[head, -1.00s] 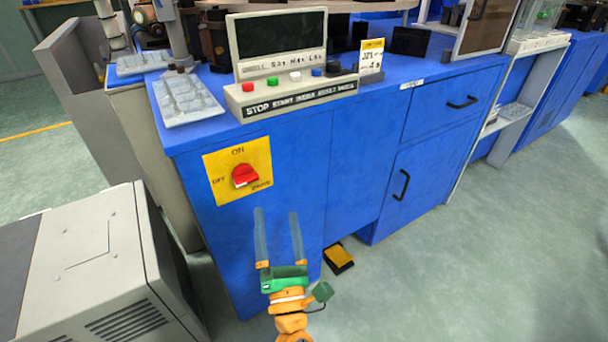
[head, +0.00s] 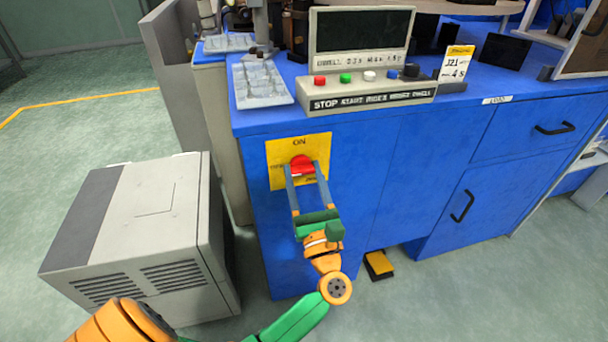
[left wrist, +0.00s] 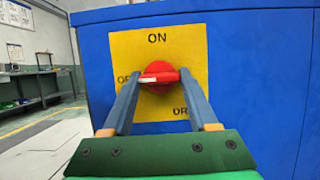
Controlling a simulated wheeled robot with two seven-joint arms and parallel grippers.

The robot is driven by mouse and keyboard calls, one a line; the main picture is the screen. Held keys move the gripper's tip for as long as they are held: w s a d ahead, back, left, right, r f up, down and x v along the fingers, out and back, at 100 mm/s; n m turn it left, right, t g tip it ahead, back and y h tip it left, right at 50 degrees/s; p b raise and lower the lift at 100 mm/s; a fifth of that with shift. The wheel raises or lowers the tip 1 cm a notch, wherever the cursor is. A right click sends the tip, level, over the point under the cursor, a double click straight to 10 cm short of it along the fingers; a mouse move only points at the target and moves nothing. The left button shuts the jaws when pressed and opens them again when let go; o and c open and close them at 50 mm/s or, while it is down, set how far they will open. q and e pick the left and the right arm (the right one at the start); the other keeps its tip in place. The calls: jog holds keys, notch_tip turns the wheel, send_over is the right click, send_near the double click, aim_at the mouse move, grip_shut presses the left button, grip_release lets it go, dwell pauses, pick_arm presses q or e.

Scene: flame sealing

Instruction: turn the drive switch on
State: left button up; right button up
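The drive switch is a red rotary knob (head: 302,165) on a yellow plate (head: 321,149) on the front of the blue cabinet. In the left wrist view the red knob (left wrist: 159,73) has a pale pointer mark toward the left, and "ON" is printed at the top of the yellow plate (left wrist: 190,45). My left gripper (head: 305,172) is at the knob, its fingers parted on either side. In the left wrist view the left gripper (left wrist: 159,80) is open around the knob's lower part; I cannot tell whether the fingers touch it. My right gripper is not in view.
A control box (head: 370,106) with coloured buttons and a dark screen stands on the blue cabinet (head: 400,150). A grey machine (head: 150,215) stands on the floor at left. A yellow and black pedal (head: 379,265) lies at the cabinet's foot.

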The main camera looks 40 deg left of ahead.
pick_arm(q)
jog(key=c, duration=0.7)
jog(key=shift+c, duration=0.2)
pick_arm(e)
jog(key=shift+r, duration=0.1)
